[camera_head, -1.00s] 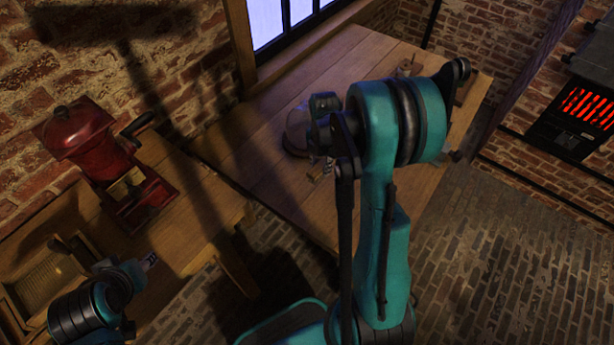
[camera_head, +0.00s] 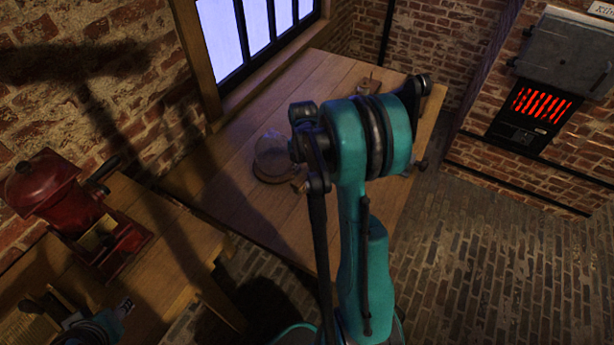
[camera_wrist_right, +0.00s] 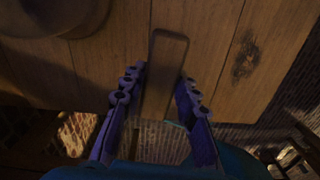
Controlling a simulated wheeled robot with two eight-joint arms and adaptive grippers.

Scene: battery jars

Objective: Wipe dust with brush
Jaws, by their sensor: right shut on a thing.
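My right gripper (camera_wrist_right: 159,80) is shut on the wooden brush (camera_wrist_right: 167,62), whose flat, narrow body lies between the two fingers in the right wrist view. I cannot make out its bristles. A dark, dusty patch (camera_wrist_right: 245,60) marks the wooden table top (camera_wrist_right: 215,25), right of the brush and apart from it. In the head view, my right arm hides most of this gripper and the brush over the table (camera_head: 240,150). My left arm shows only at the lower left; its fingers are too dark to tell open from shut.
A glass dome (camera_head: 272,160) on a round base stands on the table, close left of my right wrist. A red grinder (camera_head: 60,200) stands on the left bench (camera_head: 170,250). A glowing stove (camera_head: 535,110) is at the right. The brick floor (camera_head: 470,260) is clear.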

